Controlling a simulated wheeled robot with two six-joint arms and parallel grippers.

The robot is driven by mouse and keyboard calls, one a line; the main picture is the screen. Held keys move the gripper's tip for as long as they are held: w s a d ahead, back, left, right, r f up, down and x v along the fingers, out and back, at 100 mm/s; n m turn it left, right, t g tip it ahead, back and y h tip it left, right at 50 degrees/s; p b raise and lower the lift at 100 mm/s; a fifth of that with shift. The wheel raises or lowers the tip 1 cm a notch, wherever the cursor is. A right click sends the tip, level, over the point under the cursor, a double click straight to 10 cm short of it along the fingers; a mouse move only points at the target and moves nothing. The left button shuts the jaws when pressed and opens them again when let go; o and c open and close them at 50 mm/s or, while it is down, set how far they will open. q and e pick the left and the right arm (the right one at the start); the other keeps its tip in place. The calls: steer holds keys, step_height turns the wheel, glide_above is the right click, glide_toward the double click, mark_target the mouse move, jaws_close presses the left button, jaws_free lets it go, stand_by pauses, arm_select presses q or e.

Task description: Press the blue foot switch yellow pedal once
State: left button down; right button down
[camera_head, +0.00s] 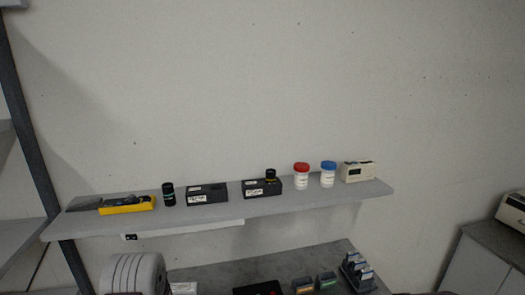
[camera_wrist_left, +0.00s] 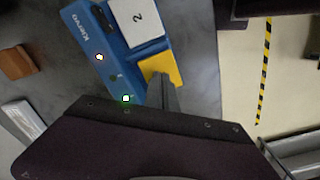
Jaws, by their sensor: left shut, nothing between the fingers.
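In the left wrist view, the blue foot switch (camera_wrist_left: 92,45) lies on a grey surface, its body running from the upper left down behind my gripper. It carries a white pedal (camera_wrist_left: 137,20) marked 2 and a yellow pedal (camera_wrist_left: 174,65) beside it. Two small lights on the blue body are lit, one yellowish and one green. My left gripper (camera_wrist_left: 159,82) is shut and empty. Its grey fingertips overlap the lower edge of the yellow pedal; I cannot tell whether they touch it. Neither the switch nor the left gripper is identifiable in the head view. My right gripper is not in view.
In the left wrist view, a brown block (camera_wrist_left: 16,60) lies left of the switch and a yellow-black striped strip (camera_wrist_left: 264,75) runs at right. In the head view, a wall shelf (camera_head: 270,205) with jars and boxes hangs above a dark counter (camera_head: 215,275) holding small items.

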arm_select(q)
steer(key=shift+r+p, duration=1.8)
steer(key=shift+r, duration=0.55)
